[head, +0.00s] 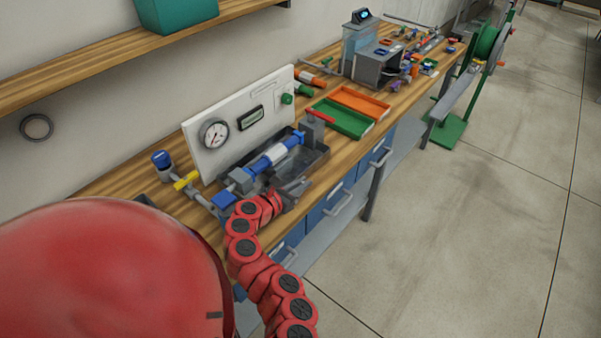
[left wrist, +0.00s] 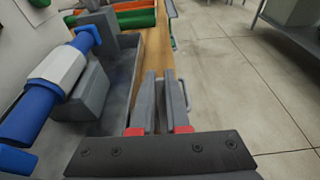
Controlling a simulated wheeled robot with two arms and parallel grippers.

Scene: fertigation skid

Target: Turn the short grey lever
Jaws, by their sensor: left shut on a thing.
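A pipe assembly with a white-and-blue filter (head: 268,158) lies over a dark grey tray on the bench. The filter is at the left of the left wrist view (left wrist: 58,72), above a grey block (left wrist: 82,97). My left gripper (head: 297,187) is at the tray's front edge, in front of the filter. In the left wrist view its two grey fingers (left wrist: 164,88) point away from the camera, shut on a narrow grey piece. I cannot make out whether this is the short grey lever; no such lever shows clearly elsewhere. My right gripper is not in view.
A white panel with a round gauge (head: 214,134) stands behind the pipes. Green (head: 342,121) and orange (head: 363,101) trays lie beyond.

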